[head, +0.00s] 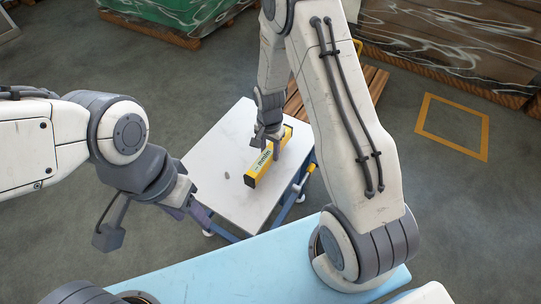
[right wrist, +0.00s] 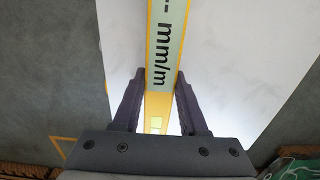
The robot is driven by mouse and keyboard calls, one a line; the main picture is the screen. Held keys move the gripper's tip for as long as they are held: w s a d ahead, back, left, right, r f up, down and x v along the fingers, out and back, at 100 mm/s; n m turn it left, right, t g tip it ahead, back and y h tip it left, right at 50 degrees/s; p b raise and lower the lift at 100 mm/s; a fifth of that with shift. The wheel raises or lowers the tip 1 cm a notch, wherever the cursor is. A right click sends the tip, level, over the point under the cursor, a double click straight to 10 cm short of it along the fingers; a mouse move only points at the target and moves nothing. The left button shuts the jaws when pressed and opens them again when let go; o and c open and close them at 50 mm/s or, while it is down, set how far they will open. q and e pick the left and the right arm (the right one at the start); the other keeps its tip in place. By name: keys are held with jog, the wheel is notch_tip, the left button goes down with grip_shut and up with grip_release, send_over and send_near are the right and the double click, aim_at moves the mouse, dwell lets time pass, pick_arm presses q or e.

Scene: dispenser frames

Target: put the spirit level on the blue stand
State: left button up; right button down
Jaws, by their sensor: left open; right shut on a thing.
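The spirit level (head: 258,168) is a yellow bar with a pale label and black end, over the white top of a small table (head: 215,155) with blue legs. My right gripper (head: 270,143) is shut on it near its upper part. In the right wrist view, the level (right wrist: 163,45) with its "mm/m" label runs between the two fingers (right wrist: 155,88). I cannot tell whether it touches the tabletop or hangs just above. My left gripper (head: 200,210) is open and empty beside the table's near left edge. No separate blue stand shows clearly; the table's blue frame (head: 291,207) is partly hidden.
A wooden pallet (head: 373,82) lies behind the table, partly hidden by my right arm. Wrapped loads stand on pallets at the back, one green (head: 175,12) and one brown (head: 455,35). A yellow square (head: 453,127) marks clear floor at the right.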

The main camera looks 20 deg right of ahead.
jog(key=shift+f, duration=1.15)
jog(key=shift+f, duration=0.2)
jog(key=shift+c, duration=2.2)
grip_release()
jog(key=shift+r, duration=0.1)
